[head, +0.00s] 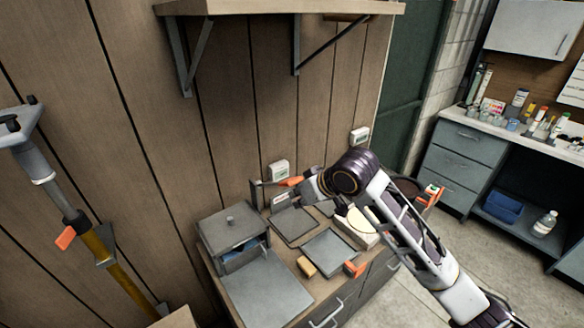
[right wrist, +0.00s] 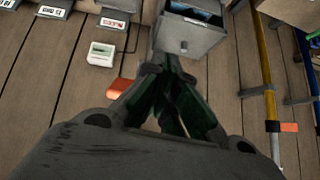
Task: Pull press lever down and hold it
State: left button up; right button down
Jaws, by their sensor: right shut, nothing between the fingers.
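The lever I take to be the press lever shows in the head view as a thin dark bar with an orange grip (head: 291,181), by the wall at the back of the bench. In the right wrist view the orange grip (right wrist: 124,88) lies left of the fingers, partly hidden by one finger. My right gripper (head: 286,198) is shut and empty, close to the grip in the head view. Its fingertips (right wrist: 165,65) meet in the right wrist view. I cannot tell whether a finger touches the grip. My left gripper is not in view.
A grey box (head: 230,228) with an open front stands left on the bench; it also shows in the wrist view (right wrist: 190,35). Flat grey trays (head: 329,250) and a tan block (head: 306,267) lie nearby. A white meter (head: 279,171) is on the wall. A yellow pole (head: 127,280) stands left.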

jog(key=w+r, duration=0.2)
jog(key=r, duration=0.5)
jog(key=w+r, duration=0.2)
jog(key=r, duration=0.6)
jog(key=shift+w+d+t+h, duration=0.25)
jog(key=shift+d+t+h, duration=0.05)
jog(key=shift+d, duration=0.15)
jog(key=p, duration=0.2)
send_over(292, 179)
jog(key=w+a, duration=0.1)
notch_tip(292, 179, down, 7)
jog(key=shift+a, duration=0.15)
jog(key=shift+w+f, duration=0.15)
jog(key=shift+f, duration=0.1)
jog(key=shift+s+d+f+p, duration=0.35)
jog(key=shift+s+f, duration=0.1)
jog(key=shift+f, duration=0.35)
jog(key=shift+s+d+f+p, duration=0.3)
jog(key=shift+s+f, duration=0.15)
jog(key=shift+f, duration=0.3)
jog(key=shift+f, duration=0.15)
